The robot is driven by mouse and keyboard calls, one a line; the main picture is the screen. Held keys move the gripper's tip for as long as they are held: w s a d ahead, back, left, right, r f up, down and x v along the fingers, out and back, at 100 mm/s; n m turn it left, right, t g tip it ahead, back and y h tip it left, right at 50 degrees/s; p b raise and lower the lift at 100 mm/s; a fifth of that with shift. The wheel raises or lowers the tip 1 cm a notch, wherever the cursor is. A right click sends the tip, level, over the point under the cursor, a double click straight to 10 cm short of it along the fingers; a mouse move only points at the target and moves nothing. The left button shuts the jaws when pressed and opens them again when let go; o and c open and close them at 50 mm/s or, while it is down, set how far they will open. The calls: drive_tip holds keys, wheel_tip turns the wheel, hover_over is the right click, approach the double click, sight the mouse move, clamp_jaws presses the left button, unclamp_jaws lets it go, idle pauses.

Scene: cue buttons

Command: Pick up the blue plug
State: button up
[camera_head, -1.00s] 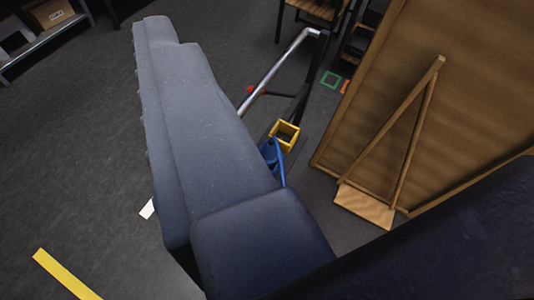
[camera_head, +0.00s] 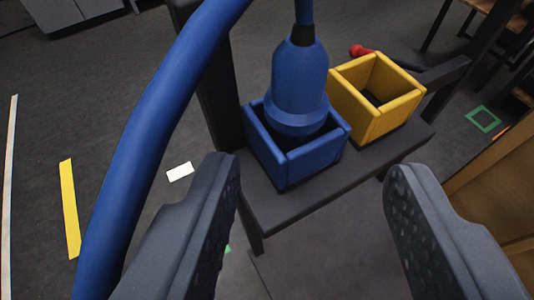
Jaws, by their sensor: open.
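The blue plug (camera_head: 299,88) stands upright with its lower end inside the blue square holder (camera_head: 282,171). Its dark neck and blue cable rise from its top, and a thick blue cable (camera_head: 146,135) curves down the left of the view. My gripper (camera_head: 310,170) is open, with its two dark ridged fingers apart in the lower part of the view. Nothing is between the fingers. The plug and its holder appear beyond the fingertips, nearer to the left finger. The plug's bottom end is hidden by the holder's walls.
An empty yellow square holder (camera_head: 388,112) stands right of the blue one on the same dark stand (camera_head: 285,212). A red knob (camera_head: 361,51) is behind it. A wooden panel (camera_head: 497,190) is at the right. Floor at left is clear except for tape marks.

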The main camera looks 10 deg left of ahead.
sight(299, 92)
drive_tip(key=x, duration=0.4)
drive_tip(key=b+x, duration=0.1)
drive_tip(key=x, duration=0.8)
drive_tip(key=shift+w+a+f, duration=0.2)
drive_tip(key=shift+w+a, duration=0.1)
clamp_jaws()
